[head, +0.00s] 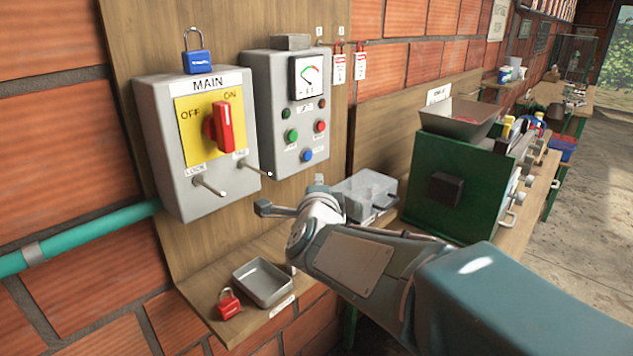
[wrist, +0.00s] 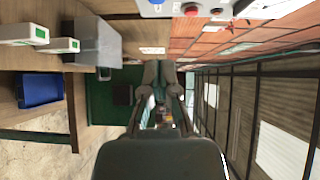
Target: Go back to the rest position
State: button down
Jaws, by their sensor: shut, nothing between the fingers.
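My gripper (head: 268,208) is in front of the wooden panel, below the grey MAIN switch box (head: 160,150) and above the small shelf. Its fingers are small and partly turned away in the head view. In the wrist view my gripper (wrist: 160,68) has its fingers together and holds nothing. The red rotary handle (head: 222,127) on the yellow plate stands nearly upright. The gripper is apart from the handle.
A blue padlock (head: 198,52) sits atop the switch box. A red padlock (head: 229,303) and grey tray (head: 286,292) are on the shelf. A control box (head: 262,95) with buttons is right of the switch box. A green machine (head: 450,190) stands on the bench.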

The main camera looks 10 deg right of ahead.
dwell(0.4)
jog(key=s+d+f+n+g+y, duration=0.1)
jog(key=s+f+n+g, duration=0.3)
jog(key=s, duration=0.5)
jog(key=s+d+f+n+g+y, duration=0.1)
jog(key=s+f+n+g, duration=0.2)
jog(key=s+n, duration=0.6)
jog(key=s+d+f+n+g+y, duration=0.1)
jog(key=s+f+n+g, duration=0.3)
jog(key=s+n, duration=0.3)
jog(key=s+f, duration=0.1)
jog(key=s, duration=0.2)
jog(key=shift+d+f+g+y, duration=0.15)
jog(key=shift+d+g+y, duration=0.15)
jog(key=shift+w, duration=0.1)
jog(key=shift+a, duration=0.15)
